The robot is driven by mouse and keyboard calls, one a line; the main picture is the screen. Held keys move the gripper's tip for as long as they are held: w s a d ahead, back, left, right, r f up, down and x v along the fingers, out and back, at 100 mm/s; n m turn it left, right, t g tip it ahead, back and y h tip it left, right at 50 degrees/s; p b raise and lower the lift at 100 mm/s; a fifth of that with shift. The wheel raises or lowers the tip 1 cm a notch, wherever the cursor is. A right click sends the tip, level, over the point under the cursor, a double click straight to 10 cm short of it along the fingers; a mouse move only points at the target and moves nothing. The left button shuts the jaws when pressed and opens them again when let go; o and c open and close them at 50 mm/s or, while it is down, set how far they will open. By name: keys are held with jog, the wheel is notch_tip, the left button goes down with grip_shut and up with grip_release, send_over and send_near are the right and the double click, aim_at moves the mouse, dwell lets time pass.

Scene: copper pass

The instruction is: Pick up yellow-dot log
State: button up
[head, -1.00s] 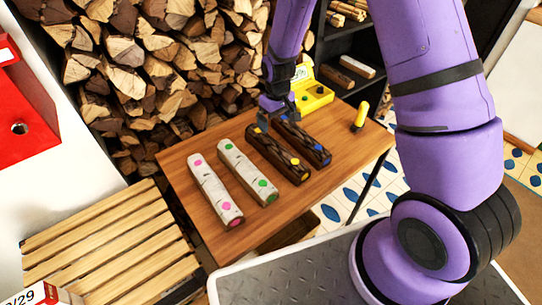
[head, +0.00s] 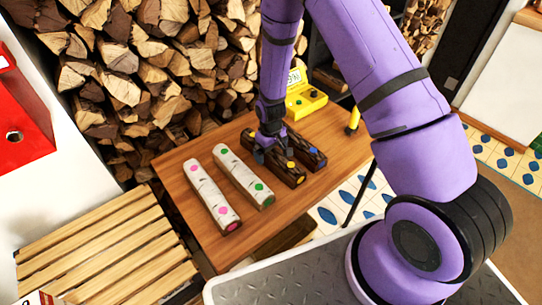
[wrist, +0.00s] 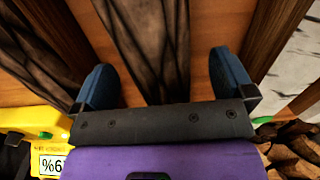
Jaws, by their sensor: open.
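The yellow-dot log (head: 285,168) is dark brown and lies on the wooden table, with a yellow dot near its front end. My gripper (head: 264,152) is over its middle part, pointing down, and hides some of it. In the wrist view my gripper (wrist: 162,85) is open, with a blue finger on each side of the dark log (wrist: 150,40). I see table surface between the log and each finger, so neither appears to touch it. How far down the fingertips are is hard to tell.
The blue-dot log (head: 310,152) lies close alongside on the right. White logs with green dots (head: 243,175) and pink dots (head: 212,197) lie to the left. A yellow case (head: 306,103) and a yellow upright object (head: 353,118) stand toward the back. Stacked firewood (head: 125,90) is behind.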

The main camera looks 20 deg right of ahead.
jog(key=shift+f, duration=1.3)
jog(key=shift+f, duration=0.15)
jog(key=shift+c, duration=0.2)
jog(key=c, duration=1.4)
